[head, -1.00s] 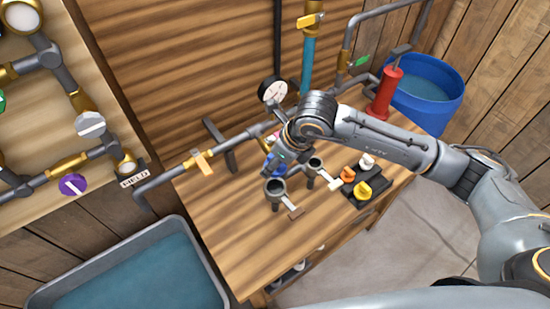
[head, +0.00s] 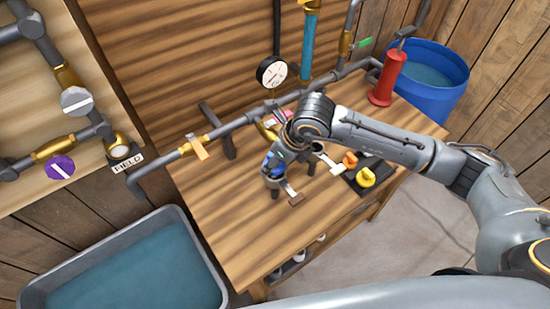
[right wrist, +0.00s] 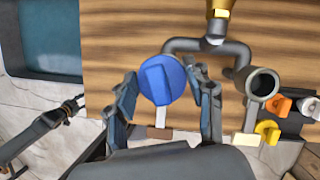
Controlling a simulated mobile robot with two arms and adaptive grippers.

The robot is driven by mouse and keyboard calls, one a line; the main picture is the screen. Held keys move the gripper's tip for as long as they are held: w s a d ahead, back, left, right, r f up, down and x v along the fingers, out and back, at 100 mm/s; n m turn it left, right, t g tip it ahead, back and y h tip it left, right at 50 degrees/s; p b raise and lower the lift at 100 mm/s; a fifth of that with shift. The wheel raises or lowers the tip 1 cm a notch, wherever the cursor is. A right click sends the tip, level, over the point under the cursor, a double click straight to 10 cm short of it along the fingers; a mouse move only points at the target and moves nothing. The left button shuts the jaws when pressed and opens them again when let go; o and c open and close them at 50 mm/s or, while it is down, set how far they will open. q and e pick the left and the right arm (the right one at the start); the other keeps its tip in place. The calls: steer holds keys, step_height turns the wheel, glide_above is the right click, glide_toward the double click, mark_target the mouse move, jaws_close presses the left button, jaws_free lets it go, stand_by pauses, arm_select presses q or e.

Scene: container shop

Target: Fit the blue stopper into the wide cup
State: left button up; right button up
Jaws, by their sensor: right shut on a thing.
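My right gripper (right wrist: 165,90) is shut on the blue stopper (right wrist: 160,80), a round cap with a raised bar on top. In the head view my right gripper (head: 272,166) is directly over the wide grey cup (head: 275,192), the one with the brown tag (head: 296,199). The stopper covers the cup's mouth in the wrist view, so I cannot tell whether it is above the rim or seated. A second, narrower grey cup (right wrist: 262,83) with a cream tag stands open to the right. A dark jointed part at the left of the wrist view (right wrist: 68,106) seems to be my left gripper; its opening is unclear.
Orange and yellow knobs (head: 367,178) sit on a dark block right of the cups. A pipe with a gauge (head: 271,72) runs behind. A red cylinder (head: 387,80) and blue barrel (head: 428,85) stand right. The left tabletop is clear beside a water tub (head: 130,275).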

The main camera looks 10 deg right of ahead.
steer(key=shift+b, duration=0.7)
stand_by(1.0)
steer(key=shift+f+b, duration=0.8)
steer(key=shift+b, duration=0.2)
steer(key=shift+b, duration=0.3)
stand_by(1.0)
steer(key=shift+f+b, duration=0.55)
steer(key=shift+b, duration=0.2)
steer(key=shift+s+f, duration=0.1)
steer(key=shift+s, duration=0.05)
steer(key=o, duration=1.2)
